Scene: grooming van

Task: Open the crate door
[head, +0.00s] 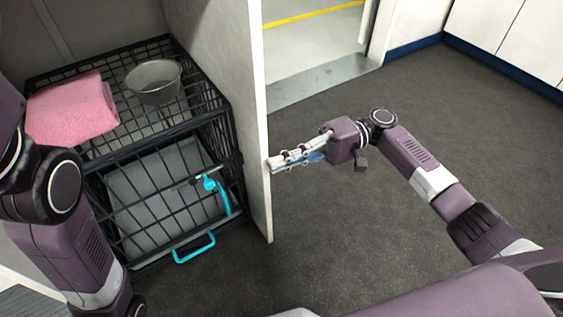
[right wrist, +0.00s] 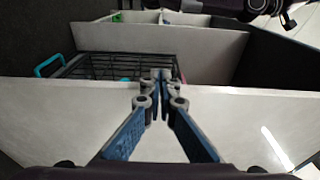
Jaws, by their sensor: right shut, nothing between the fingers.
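The black wire crate (head: 222,122) stands at the left of the head view. Its wire door (head: 150,205) faces me and appears shut. A cyan latch handle (head: 218,192) sits at the door's right side, and a cyan loop handle (head: 194,248) is at the bottom front. My right gripper (head: 271,165) is shut and empty, beside the white partition that stands between it and the crate. In the right wrist view the closed fingertips (right wrist: 161,76) show in front of part of the crate (right wrist: 120,68). My left arm enters at the left; its gripper is out of view.
The white partition (head: 254,100) runs along the crate's right side. A pink towel (head: 72,108) and a metal bowl (head: 154,82) rest on the crate's top. Dark floor (head: 350,240) is open to the right, with a doorway sill (head: 325,82) behind.

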